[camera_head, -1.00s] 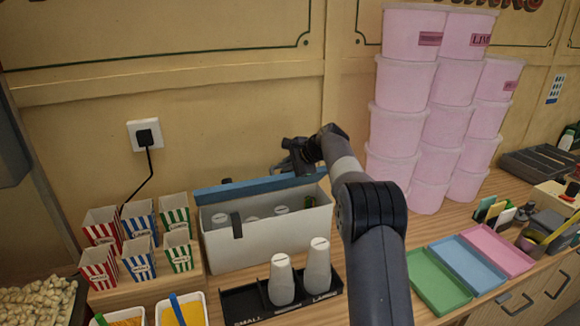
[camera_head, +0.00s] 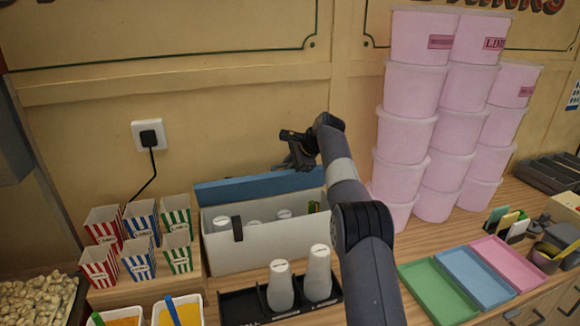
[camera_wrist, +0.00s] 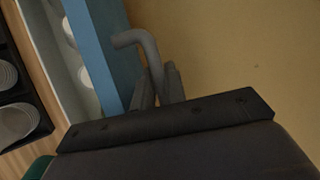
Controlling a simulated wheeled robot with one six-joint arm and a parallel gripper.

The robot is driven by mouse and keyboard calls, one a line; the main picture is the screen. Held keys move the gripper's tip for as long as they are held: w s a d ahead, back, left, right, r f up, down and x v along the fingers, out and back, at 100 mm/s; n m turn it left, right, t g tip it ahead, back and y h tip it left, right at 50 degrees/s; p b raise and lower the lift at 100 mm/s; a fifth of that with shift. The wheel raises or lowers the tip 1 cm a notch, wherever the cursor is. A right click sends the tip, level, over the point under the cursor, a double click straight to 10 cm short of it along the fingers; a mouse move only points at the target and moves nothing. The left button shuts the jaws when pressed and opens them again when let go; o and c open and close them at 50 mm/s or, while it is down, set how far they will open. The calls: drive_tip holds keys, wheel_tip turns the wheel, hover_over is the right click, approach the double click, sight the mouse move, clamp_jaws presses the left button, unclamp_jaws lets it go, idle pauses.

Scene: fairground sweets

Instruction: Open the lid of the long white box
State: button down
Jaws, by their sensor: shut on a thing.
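The long white box (camera_head: 265,245) stands on the counter against the wall, open at the top, with several white cups inside. Its blue lid (camera_head: 250,188) is tilted up along the back edge; the blue panel also shows in the wrist view (camera_wrist: 103,45). My gripper (camera_head: 302,160) is at the lid's right end. In the wrist view, my gripper (camera_wrist: 157,88) is shut on a grey bent handle (camera_wrist: 140,40) beside the blue lid. The handle's join to the lid is hidden in the head view.
Two white cups (camera_head: 318,275) stand in a black tray (camera_head: 240,305) before the box. Striped popcorn boxes (camera_head: 140,250) are on the left. Stacked pink tubs (camera_head: 405,130) rise close to the right of my arm. Coloured trays (camera_head: 475,275) lie at the right front.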

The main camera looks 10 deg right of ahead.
idle(0.3)
drive_tip(key=c, duration=1.7)
unclamp_jaws()
drive_tip(key=b+v, duration=0.1)
drive_tip(key=v, duration=0.9)
drive_tip(key=shift+s+d+r, duration=0.15)
drive_tip(key=shift+d+r, duration=0.05)
drive_tip(key=shift+r, duration=0.1)
